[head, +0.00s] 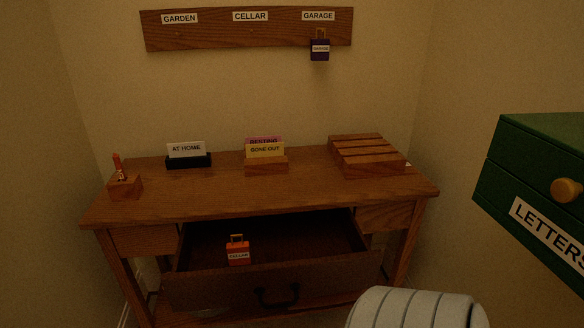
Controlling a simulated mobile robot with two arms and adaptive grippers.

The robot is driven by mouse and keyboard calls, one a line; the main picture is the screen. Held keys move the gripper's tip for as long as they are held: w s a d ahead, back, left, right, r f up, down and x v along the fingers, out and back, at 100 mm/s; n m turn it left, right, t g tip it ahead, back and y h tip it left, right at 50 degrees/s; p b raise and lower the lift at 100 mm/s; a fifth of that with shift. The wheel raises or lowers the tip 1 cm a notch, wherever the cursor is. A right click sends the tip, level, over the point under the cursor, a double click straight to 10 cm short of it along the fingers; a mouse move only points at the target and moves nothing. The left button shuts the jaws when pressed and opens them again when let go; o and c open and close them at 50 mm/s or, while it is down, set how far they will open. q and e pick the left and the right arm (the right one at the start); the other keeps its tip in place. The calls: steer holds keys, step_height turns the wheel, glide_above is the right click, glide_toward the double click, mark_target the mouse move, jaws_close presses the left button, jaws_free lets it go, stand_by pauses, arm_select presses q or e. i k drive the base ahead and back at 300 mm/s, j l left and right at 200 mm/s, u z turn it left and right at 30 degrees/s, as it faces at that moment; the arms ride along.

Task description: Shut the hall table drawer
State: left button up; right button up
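The hall table (200,205) is brown wood and stands against the back wall. Its drawer (210,288) is pulled well out toward me, with a dark handle (278,297) on its front. An orange padlock-shaped tag labelled CELLAR (238,253) is inside the open drawer, toward its left. Neither of my grippers shows in the head view. Only a light grey rounded part, probably mine, shows at the bottom edge, right of the drawer handle.
A green cabinet labelled LETTERS (505,180) juts in at right. On the tabletop are an AT HOME card (187,150), a GONE OUT card (265,151), a slotted wooden block (365,155) and a small wooden holder (125,187). A purple GARAGE tag (320,48) hangs from the wall board (210,35).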

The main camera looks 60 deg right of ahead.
mark_target(294, 257)
steer(key=l+z, duration=0.15)
steer(key=z, duration=0.25)
steer(key=l+z, duration=0.15)
steer(key=z, duration=0.2)
steer(key=l+z, duration=0.2)
steer(key=z, duration=0.2)
steer(key=k, duration=0.05)
